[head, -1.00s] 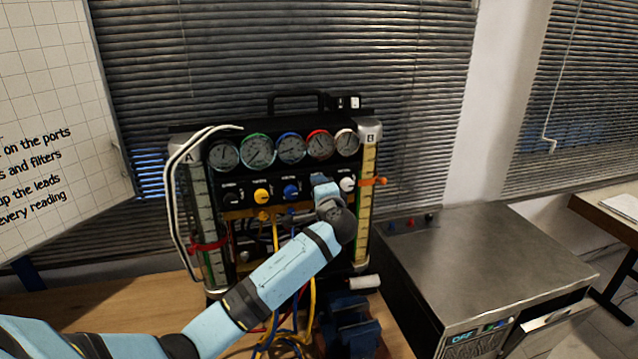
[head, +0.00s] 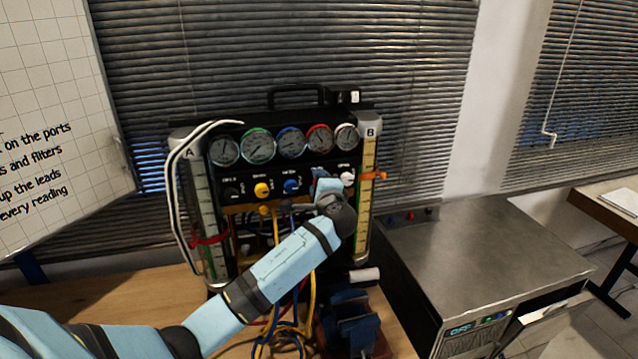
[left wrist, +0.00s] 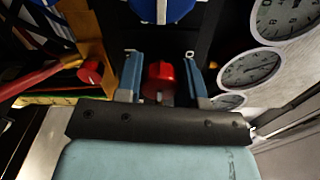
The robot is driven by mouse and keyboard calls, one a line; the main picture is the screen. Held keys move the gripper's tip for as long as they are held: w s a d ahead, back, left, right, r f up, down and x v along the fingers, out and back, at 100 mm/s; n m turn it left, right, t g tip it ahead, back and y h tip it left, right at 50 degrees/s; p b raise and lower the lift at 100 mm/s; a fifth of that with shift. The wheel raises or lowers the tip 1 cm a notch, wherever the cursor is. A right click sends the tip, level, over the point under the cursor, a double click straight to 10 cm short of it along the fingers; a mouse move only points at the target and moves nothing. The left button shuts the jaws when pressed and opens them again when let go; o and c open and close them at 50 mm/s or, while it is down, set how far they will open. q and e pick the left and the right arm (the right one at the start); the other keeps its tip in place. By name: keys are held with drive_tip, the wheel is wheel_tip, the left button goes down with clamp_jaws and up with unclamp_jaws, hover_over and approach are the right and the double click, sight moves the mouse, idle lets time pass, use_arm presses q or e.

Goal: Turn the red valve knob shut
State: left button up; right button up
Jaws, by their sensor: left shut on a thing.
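The red valve knob (left wrist: 160,80) shows in the left wrist view between the two blue fingers of my left gripper (left wrist: 162,76). The gripper is shut on it. In the head view my left gripper (head: 327,186) is at the right part of the gauge rig's front panel (head: 217,187), in the row of knobs, and hides the red knob there. The knob's exact angle is hard to tell. My right gripper is in neither view.
A yellow knob (head: 262,190) and a blue knob (head: 291,186) sit left of my gripper, a white knob (head: 347,179) just right. Round gauges (head: 258,146) are above. Yellow and blue hoses hang below, near a blue vise (head: 352,325). A metal cabinet (head: 480,240) stands at right.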

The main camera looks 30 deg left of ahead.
use_arm(q)
drive_tip(key=o, duration=0.9)
drive_tip(key=b+v, duration=0.3)
drive_tip(key=v, duration=1.1)
drive_tip(key=shift+w+b, duration=0.1)
drive_tip(key=shift+b, duration=0.25)
